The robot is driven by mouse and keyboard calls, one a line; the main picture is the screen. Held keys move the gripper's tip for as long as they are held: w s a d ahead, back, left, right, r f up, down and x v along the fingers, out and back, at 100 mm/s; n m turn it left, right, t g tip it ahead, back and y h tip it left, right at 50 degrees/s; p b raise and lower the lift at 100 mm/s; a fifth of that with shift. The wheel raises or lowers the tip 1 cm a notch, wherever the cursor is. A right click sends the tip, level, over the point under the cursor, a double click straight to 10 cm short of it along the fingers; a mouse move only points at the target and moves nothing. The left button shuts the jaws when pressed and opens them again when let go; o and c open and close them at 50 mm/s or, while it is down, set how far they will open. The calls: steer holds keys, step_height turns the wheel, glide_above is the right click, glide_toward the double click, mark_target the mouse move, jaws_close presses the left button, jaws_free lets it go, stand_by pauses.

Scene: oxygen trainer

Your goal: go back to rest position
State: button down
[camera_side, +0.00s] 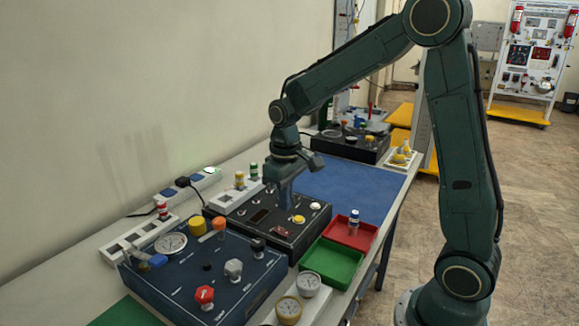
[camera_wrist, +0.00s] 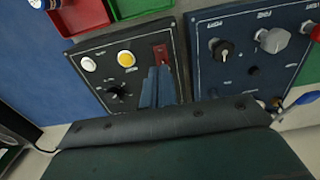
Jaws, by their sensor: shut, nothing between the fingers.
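My gripper (camera_side: 286,205) points down over the black control panel (camera_side: 262,228) in the side view. Its fingers are shut and hold nothing. In the wrist view my gripper (camera_wrist: 158,70) shows with its two fingers side by side, tips beside the red switch (camera_wrist: 160,52) of the black panel. I cannot tell whether the tips touch the panel. The panel also carries a white button (camera_wrist: 88,64), a yellow button (camera_wrist: 126,58) and a black knob (camera_wrist: 117,92).
A dark blue panel (camera_side: 190,275) with gauge, knobs and a red valve stands in front. A blue mat (camera_side: 350,190) lies behind, mostly clear.

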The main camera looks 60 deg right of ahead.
steer(key=s+a+r+t, duration=0.2)
steer(key=s+r, duration=0.3)
steer(key=s, duration=0.5)
steer(key=s+a+r+t, duration=0.3)
steer(key=s+r, duration=0.3)
steer(key=s, duration=0.3)
steer(key=shift+s+a+r+t, duration=0.25)
steer(key=shift+s+a+t, duration=0.05)
steer(key=shift+s, duration=0.1)
stand_by(0.6)
